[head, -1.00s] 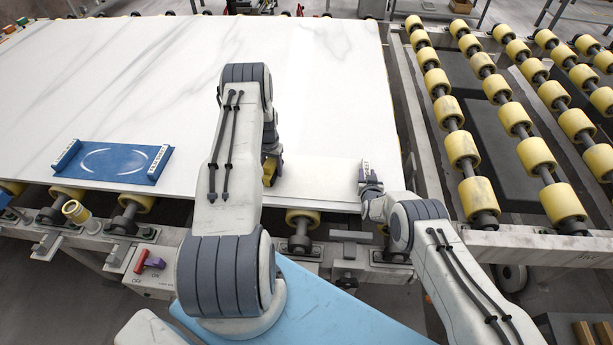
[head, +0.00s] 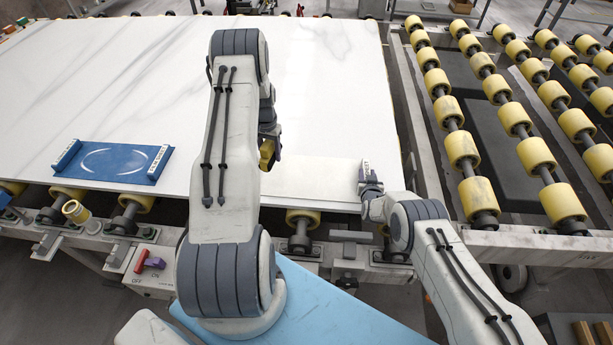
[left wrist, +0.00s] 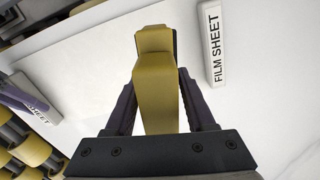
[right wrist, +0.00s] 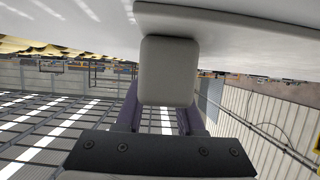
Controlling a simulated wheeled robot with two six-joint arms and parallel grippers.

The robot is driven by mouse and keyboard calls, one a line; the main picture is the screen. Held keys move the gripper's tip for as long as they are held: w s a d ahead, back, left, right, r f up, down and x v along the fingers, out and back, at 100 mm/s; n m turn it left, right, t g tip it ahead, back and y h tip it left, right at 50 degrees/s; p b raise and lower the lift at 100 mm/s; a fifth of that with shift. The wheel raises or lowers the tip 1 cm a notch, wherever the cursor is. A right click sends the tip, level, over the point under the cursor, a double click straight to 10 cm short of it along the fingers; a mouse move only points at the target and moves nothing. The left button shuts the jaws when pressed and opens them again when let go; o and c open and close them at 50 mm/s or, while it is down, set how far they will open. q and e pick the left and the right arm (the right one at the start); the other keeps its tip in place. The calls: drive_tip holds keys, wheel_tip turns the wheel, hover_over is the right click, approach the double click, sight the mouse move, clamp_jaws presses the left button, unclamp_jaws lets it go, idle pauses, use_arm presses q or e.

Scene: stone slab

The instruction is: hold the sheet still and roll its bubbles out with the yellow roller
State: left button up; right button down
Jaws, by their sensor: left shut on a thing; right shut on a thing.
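The pale film sheet (head: 318,180) lies flat on the white stone slab near its front right corner. Its label bar (head: 365,170) is at its right end, and my right gripper (head: 370,188) is shut on that end. In the right wrist view a grey block (right wrist: 168,72) sits between my right fingers. My left gripper (head: 270,140) is shut on the yellow roller (head: 266,153), which also shows in the left wrist view (left wrist: 155,85), over the sheet's left part. I cannot make out bubbles.
A blue flat piece (head: 115,160) with white arcs and end bars lies on the slab (head: 150,70) at left. Conveyor rails with yellow rollers (head: 463,150) stand to the right. The slab's back is clear.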

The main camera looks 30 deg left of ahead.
use_arm(q)
drive_tip(key=shift+o, duration=1.4)
clamp_jaws()
use_arm(e)
drive_tip(key=shift+c, duration=2.2)
unclamp_jaws()
drive_tip(key=shift+s, duration=0.1)
drive_tip(key=v, duration=1.1)
drive_tip(key=shift+s+d+r, duration=0.15)
drive_tip(key=shift+s+r, duration=0.1)
drive_tip(key=shift+s, duration=0.05)
